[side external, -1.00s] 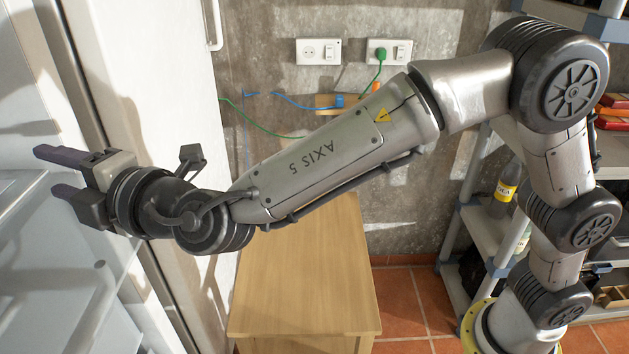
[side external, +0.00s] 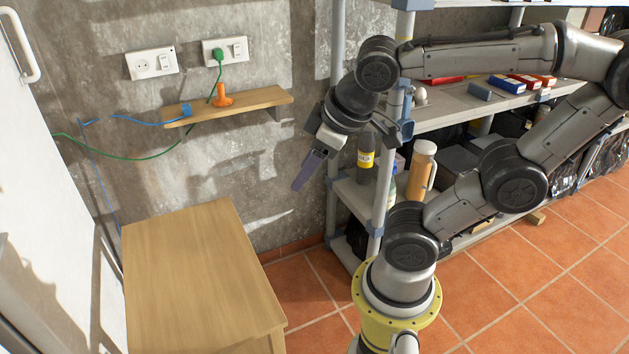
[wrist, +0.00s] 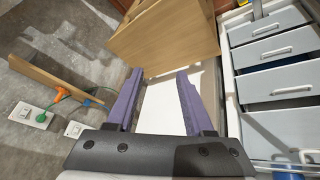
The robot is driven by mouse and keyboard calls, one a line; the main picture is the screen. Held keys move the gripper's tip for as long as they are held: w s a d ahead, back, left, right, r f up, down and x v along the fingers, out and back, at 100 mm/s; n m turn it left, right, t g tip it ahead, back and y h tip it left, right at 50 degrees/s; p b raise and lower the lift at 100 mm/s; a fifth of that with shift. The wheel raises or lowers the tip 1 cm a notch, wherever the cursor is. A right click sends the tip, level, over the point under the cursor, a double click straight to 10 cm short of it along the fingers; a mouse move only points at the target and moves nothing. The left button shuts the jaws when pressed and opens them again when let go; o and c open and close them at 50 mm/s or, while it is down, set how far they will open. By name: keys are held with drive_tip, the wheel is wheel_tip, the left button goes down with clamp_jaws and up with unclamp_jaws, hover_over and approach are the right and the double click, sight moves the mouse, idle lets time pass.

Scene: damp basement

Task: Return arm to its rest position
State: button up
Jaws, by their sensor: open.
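My gripper (side external: 312,172) hangs in the air in the side external view, pointing down and a little left, in front of the concrete wall and left of the shelf rack. My arm is folded back to the right above its yellow base. In the wrist view my gripper (wrist: 157,88) shows its two purple fingers spread apart with nothing between them. The far finger is mostly hidden in the side external view.
A wooden table (side external: 200,270) stands at lower left, clear on top. A small wall shelf (side external: 240,103) holds an orange object below the sockets. The shelf rack (side external: 340,190) with bottles and boxes stands close behind my arm. White drawers (wrist: 275,60) show in the wrist view.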

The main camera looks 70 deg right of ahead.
drive_tip(key=shift+s+a+f+m+y, duration=0.2)
drive_tip(key=shift+s+a+f+y, duration=0.2)
drive_tip(key=shift+s, duration=0.2)
drive_tip(key=shift+s+a+f+m+y, duration=0.25)
drive_tip(key=shift+s+a, duration=0.2)
drive_tip(key=shift+s, duration=0.15)
